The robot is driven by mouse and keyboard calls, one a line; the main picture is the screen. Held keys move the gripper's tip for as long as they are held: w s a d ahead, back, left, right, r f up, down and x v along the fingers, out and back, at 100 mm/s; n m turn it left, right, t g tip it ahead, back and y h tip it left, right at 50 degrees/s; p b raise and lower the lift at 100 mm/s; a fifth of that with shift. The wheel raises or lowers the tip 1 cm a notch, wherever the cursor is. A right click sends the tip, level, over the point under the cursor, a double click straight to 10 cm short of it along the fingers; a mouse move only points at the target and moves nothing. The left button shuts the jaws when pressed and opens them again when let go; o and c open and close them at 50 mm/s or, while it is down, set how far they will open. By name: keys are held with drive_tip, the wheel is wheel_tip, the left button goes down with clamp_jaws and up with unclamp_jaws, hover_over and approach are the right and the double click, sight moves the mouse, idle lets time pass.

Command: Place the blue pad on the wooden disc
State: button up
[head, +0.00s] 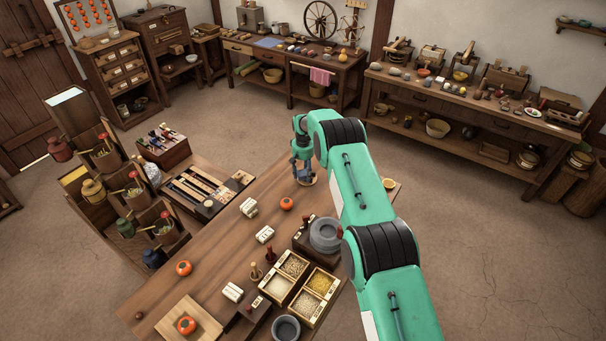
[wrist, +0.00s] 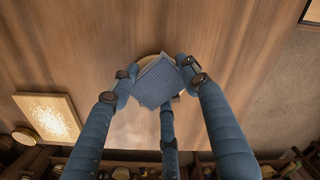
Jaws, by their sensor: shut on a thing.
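The blue pad (wrist: 157,84) is a small square with a fine pattern. In the wrist view it is between the fingers of my gripper (wrist: 160,72), which is shut on it. The pale wooden disc (wrist: 147,61) shows behind the pad, mostly covered by it. In the head view my gripper (head: 304,169) points down over the far end of the long table, and the rim of the wooden disc (head: 309,183) shows just below the fingers. The pad is hard to make out there. I cannot tell whether the pad touches the disc.
A grey stone quern (head: 325,236) stands near my arm, with a divided grain box (head: 318,300) in front. A tool tray (head: 205,190) lies left of my gripper. A persimmon (head: 286,203) and a white packet (head: 249,207) are nearby. The wood around the disc looks clear.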

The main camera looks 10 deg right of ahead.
sight(303, 172)
drive_tip(key=shift+f, duration=0.15)
drive_tip(key=o, duration=1.1)
drive_tip(key=shift+c, duration=0.2)
wheel_tip(303, 172, up, 12)
idle(0.5)
